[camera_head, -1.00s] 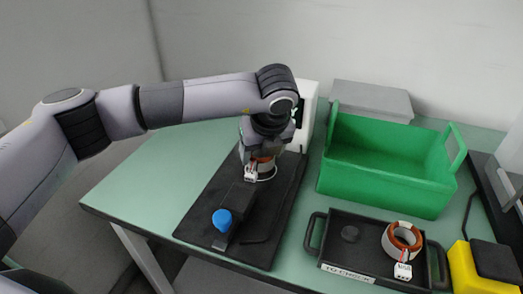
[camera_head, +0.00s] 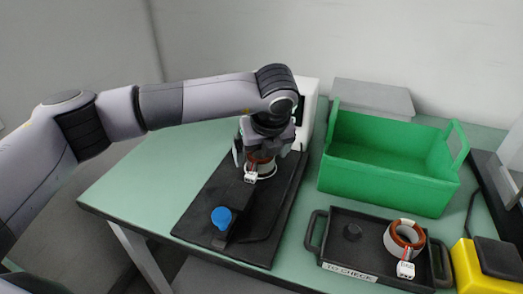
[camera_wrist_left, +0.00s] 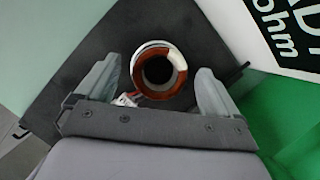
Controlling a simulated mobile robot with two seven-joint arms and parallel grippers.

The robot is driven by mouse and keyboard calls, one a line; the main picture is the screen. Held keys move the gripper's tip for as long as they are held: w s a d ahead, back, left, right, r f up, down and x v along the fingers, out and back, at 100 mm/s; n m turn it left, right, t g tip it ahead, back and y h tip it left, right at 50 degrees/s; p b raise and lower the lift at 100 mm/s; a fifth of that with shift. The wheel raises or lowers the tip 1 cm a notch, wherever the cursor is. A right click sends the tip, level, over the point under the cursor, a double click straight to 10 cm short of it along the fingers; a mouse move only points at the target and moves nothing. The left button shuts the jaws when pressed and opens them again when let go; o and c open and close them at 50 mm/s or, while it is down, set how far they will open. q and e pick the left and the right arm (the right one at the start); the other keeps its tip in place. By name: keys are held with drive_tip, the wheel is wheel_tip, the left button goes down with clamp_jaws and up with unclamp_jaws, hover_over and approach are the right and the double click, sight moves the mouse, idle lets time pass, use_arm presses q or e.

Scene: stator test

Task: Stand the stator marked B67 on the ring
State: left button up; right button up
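A stator (camera_head: 262,160) with copper-brown windings stands upright at the white ring (camera_head: 267,174) on the black fixture plate. It also shows from above in the wrist view (camera_wrist_left: 158,50). Its white connector (camera_head: 250,177) hangs at the front; I cannot read its marking. My left gripper (camera_head: 259,158) is over it, pointing down. In the wrist view the left gripper's fingers (camera_wrist_left: 158,90) stand on either side of the stator with a gap at each side. A second stator (camera_head: 390,238) lies in the black tray, with its white connector (camera_head: 405,270) at the front. My right gripper is not in view.
The black plate (camera_head: 200,215) carries a blue knob (camera_head: 221,217). The table's left side is clear.

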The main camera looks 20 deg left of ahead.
use_arm(q)
drive_tip(key=v, duration=0.5)
drive_tip(key=shift+s+d+r, duration=0.1)
drive_tip(key=shift+r, duration=0.3)
drive_tip(key=shift+s+d+r, duration=0.15)
drive_tip(key=shift+s+r, duration=0.1)
drive_tip(key=shift+r, duration=0.45)
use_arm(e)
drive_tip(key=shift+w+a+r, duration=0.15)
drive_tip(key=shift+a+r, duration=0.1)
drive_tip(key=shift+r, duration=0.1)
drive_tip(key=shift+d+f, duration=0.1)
